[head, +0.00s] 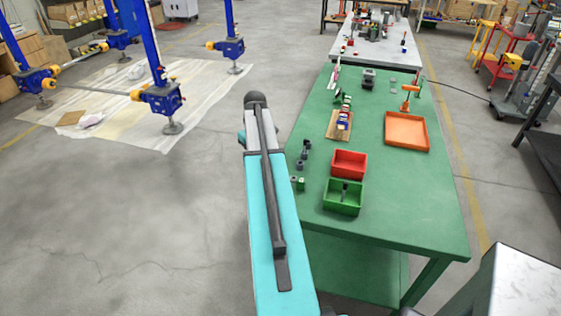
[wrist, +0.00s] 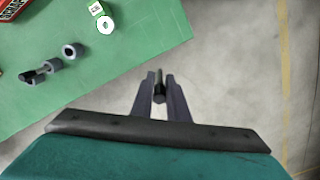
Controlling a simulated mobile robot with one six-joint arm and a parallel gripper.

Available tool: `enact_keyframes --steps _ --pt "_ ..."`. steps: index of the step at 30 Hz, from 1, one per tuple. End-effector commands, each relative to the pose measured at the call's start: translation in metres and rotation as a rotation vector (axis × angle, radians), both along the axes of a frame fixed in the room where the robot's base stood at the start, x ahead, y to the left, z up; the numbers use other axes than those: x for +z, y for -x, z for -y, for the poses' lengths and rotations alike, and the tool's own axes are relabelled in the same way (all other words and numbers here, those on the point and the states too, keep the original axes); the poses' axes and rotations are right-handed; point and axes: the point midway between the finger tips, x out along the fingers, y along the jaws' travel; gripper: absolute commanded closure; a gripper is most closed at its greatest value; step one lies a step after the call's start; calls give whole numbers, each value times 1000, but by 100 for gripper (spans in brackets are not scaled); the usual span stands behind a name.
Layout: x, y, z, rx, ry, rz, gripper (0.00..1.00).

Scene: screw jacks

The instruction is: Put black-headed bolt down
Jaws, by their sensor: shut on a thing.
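My gripper (wrist: 158,84) shows in the wrist view with its two dark fingers shut on the black-headed bolt (wrist: 159,92). The bolt's dark round head faces the camera and its thin shank shows between the fingertips. Behind the gripper is grey floor, outside the edge of the green table (wrist: 130,50). In the head view the green table (head: 400,215) stands right of my arm. My gripper and the held bolt cannot be made out there.
Dark and grey cylindrical parts (wrist: 72,50) lie near the table edge. A green-and-white part (wrist: 105,24) lies beside them. A red bin (head: 349,164), a green bin (head: 343,197) and an orange tray (head: 406,131) stand on the table. The table's front right is clear.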

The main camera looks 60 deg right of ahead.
Motion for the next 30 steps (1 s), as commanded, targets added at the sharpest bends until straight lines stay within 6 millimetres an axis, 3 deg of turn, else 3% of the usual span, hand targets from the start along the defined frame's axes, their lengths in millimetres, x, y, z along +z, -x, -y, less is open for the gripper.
enact_keyframes --steps 3,15,30 --pt "0 -27 -33 61 0 1 100" --pt "3 -96 -142 249 1 1 100" --pt "6 -148 -290 483 0 0 100"
